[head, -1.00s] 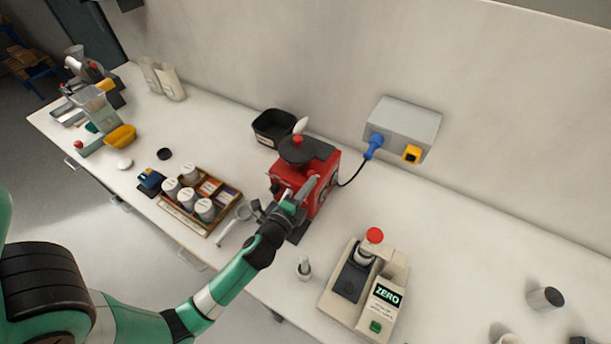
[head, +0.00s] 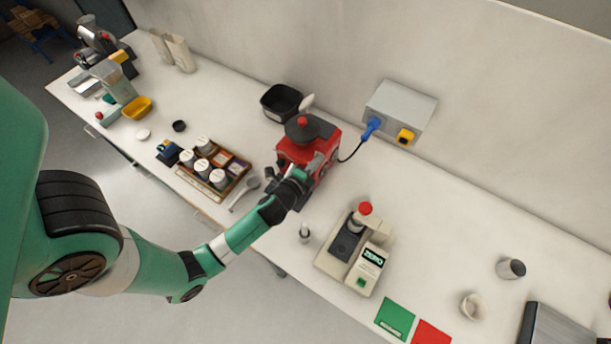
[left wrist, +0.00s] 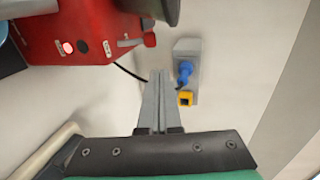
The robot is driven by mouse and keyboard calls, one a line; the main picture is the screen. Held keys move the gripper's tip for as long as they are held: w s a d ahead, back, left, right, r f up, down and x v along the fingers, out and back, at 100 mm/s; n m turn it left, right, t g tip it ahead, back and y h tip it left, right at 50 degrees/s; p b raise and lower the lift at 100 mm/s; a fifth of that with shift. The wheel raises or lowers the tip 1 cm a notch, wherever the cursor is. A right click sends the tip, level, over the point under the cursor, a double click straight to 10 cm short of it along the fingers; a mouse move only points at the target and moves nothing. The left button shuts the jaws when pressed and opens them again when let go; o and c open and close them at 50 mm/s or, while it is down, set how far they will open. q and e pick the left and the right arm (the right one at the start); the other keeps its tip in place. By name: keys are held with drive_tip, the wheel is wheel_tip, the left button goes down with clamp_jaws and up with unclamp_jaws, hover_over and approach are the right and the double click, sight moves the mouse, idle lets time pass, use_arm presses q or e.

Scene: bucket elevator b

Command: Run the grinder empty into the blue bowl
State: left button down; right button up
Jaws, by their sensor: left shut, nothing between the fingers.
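The red grinder (head: 322,153) with a dark round lid and red knob stands near the middle of the bench. Its red side shows at the top left of the left wrist view (left wrist: 105,22), with a lit spot, a dark button and a red-tipped lever. My left gripper (head: 303,174) is at the grinder's near side, partly covering it. In the left wrist view its fingers (left wrist: 158,78) are together and empty, below the lever and apart from it. A blue curved piece (left wrist: 8,58) shows at the left edge there; I cannot tell whether it is the blue bowl. My right gripper is out of view.
A grey wall box (head: 400,105) holds the blue plug and a yellow switch. A black bin (head: 282,101) stands behind the grinder. A wooden tray of canisters (head: 237,188) is left, a scale reading ZERO (head: 333,262) right. Green and red mats (head: 395,317) lie front right.

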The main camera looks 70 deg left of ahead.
use_arm(q)
drive_tip(key=w+r+v, duration=0.1)
drive_tip(key=r+v, duration=0.1)
drive_tip(key=v, duration=0.8)
drive_tip(key=shift+s+d, duration=0.25)
drive_tip(key=shift+s, duration=0.05)
drive_tip(key=w+d+r+n+t+p, duration=0.1)
drive_tip(key=w+d+r+t+p, duration=0.3)
drive_tip(key=r, duration=0.7)
drive_tip(key=w+r+n+t+b, duration=0.1)
drive_tip(key=w+r, duration=0.6)
drive_tip(key=r, duration=0.5)
drive_tip(key=w+d+r+n+t+p, duration=0.1)
drive_tip(key=w+d+r+t+p, duration=0.3)
drive_tip(key=r, duration=0.7)
drive_tip(key=s+d+r+n+t+h, duration=0.2)
drive_tip(key=d+r+h, duration=0.1)
drive_tip(key=r, duration=0.7)
drive_tip(key=s+d+r+n+t+h, duration=0.1)
drive_tip(key=d+r+h, duration=0.3)
drive_tip(key=r, duration=0.6)
drive_tip(key=s+d+r+n+t+h, duration=0.2)
drive_tip(key=d+r+n+t+h, duration=0.1)
drive_tip(key=r, duration=0.7)
drive_tip(key=shift+s+d+r+n+t+h, duration=0.3)
drive_tip(key=shift+s+d+t+h, duration=0.1)
drive_tip(key=shift+h, duration=0.2)
